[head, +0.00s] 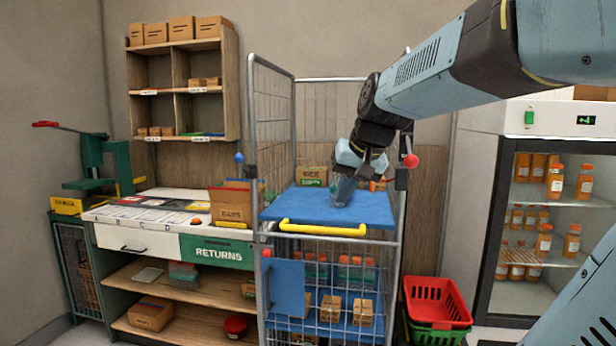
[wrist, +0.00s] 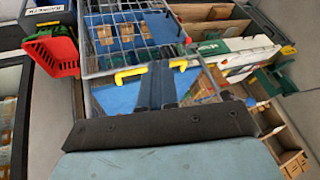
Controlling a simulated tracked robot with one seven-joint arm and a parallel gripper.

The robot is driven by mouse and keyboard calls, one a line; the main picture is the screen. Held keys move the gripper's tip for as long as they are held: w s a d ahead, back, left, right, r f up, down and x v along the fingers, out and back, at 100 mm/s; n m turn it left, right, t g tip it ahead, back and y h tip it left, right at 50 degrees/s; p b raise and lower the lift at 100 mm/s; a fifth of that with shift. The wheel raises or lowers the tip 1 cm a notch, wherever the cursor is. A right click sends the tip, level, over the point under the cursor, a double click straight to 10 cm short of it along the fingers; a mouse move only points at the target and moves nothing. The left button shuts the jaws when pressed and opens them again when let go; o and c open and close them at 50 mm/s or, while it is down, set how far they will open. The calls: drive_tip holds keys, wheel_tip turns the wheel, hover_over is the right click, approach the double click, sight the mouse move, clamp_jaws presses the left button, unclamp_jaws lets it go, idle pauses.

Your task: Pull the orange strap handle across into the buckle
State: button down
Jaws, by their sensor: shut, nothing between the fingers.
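The roll cage (head: 294,160) stands in the middle of the head view with a blue shelf (head: 300,207). A yellow handle bar (head: 322,229) runs along the shelf's front edge; it also shows in the wrist view (wrist: 130,75), partly behind my fingers. A red-orange ball (head: 410,160) is at the right post, near a dark block (head: 401,179). A blue ball (head: 239,158) and a dark block (head: 251,172) are at the left post. I cannot tell which parts are the strap handle and buckle. My gripper (head: 341,194) is shut and empty, over the blue shelf.
Boxes (head: 312,175) stand at the shelf's back. A wire gate (head: 330,290) closes the cage's lower front. A returns counter (head: 150,205) is left. Red and green baskets (head: 437,300) and a bottle fridge (head: 545,220) are right.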

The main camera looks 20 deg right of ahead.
drive_tip(key=w+d+r+m+t, duration=0.1)
drive_tip(key=w+d+r+m, duration=0.15)
drive_tip(key=w+d, duration=0.45)
drive_tip(key=w+d+r+m, duration=0.2)
drive_tip(key=w+d+r, duration=0.25)
drive_tip(key=d, duration=0.45)
drive_tip(key=w+a+f, duration=0.3)
drive_tip(key=w+f, duration=0.6)
drive_tip(key=shift+a, duration=0.35)
drive_tip(key=shift+s+d+r+n, duration=0.1)
drive_tip(key=shift+n, duration=0.15)
